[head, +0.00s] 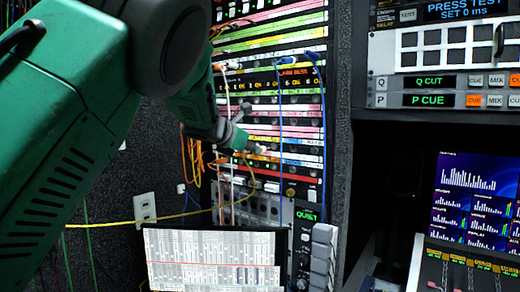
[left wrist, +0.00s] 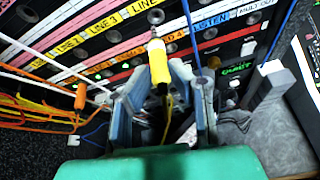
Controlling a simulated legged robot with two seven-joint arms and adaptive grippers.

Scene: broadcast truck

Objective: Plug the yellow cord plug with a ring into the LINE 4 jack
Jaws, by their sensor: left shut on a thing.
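The yellow cord plug (left wrist: 158,68) stands between the fingers of my left gripper (left wrist: 165,92), which is shut on it. Its bare metal tip points at the patch panel, just below a round jack (left wrist: 155,16) in the left wrist view. I cannot tell whether the tip touches the panel. A yellow label ending in 4 (left wrist: 171,47) is partly hidden beside the plug. In the head view my left gripper (head: 246,143) is at the panel's lower rows, and the yellow cord (head: 135,222) sags away to the left. My right gripper is not in view.
The patch panel (head: 270,97) has blue cords (head: 281,140) hanging in front and orange cords (left wrist: 40,112) at its left. A white printed sheet (head: 212,258) stands below; a monitor (head: 475,195) is at right.

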